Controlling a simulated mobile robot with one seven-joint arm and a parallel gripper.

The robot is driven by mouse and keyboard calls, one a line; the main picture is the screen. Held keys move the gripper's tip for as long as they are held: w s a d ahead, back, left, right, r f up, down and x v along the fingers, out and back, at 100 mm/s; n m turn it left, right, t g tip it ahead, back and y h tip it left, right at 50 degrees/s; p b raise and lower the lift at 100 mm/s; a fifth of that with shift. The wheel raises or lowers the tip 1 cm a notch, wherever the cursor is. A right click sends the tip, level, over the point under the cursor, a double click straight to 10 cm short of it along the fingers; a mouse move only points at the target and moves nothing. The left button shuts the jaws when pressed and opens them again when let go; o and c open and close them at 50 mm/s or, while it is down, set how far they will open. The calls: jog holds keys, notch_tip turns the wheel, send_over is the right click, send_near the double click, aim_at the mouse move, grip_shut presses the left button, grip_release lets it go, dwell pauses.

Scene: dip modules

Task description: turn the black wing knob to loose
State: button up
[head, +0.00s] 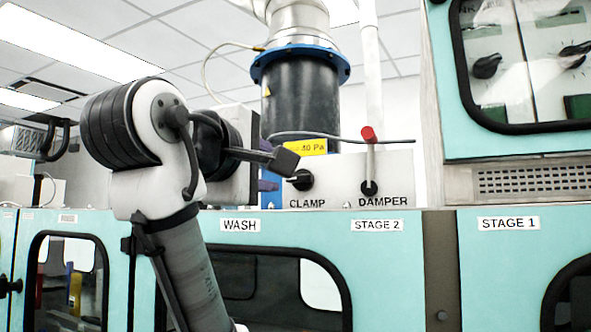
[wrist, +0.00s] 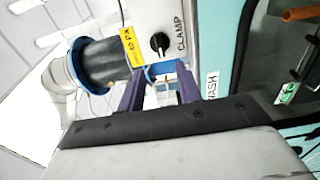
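The black wing knob (head: 302,180) sits on a pale panel above the word CLAMP, right of my gripper in the head view. In the wrist view the knob (wrist: 160,44) lies beyond the fingertips, roughly in line with the gap between them. My gripper (wrist: 160,75) has two purple fingers spread apart with nothing between them. In the head view my gripper (head: 268,174) is partly hidden by my arm, its fingertips left of the knob and apart from it. No loose mark is readable.
A DAMPER lever (head: 369,155) with a red top stands right of the knob. A yellow gauge label (head: 306,147) is above it. A black duct with a blue flange (head: 300,62) rises behind. Teal cabinets (head: 400,260) are below. Other black knobs (head: 487,66) are behind a window at upper right.

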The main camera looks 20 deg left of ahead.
aim_at(297, 178)
jog(key=w+p, duration=0.4)
jog(key=w, duration=0.7)
jog(key=shift+w+d+p, duration=0.15)
jog(key=shift+d+p, duration=0.05)
jog(key=shift+p, duration=0.15)
grip_shut()
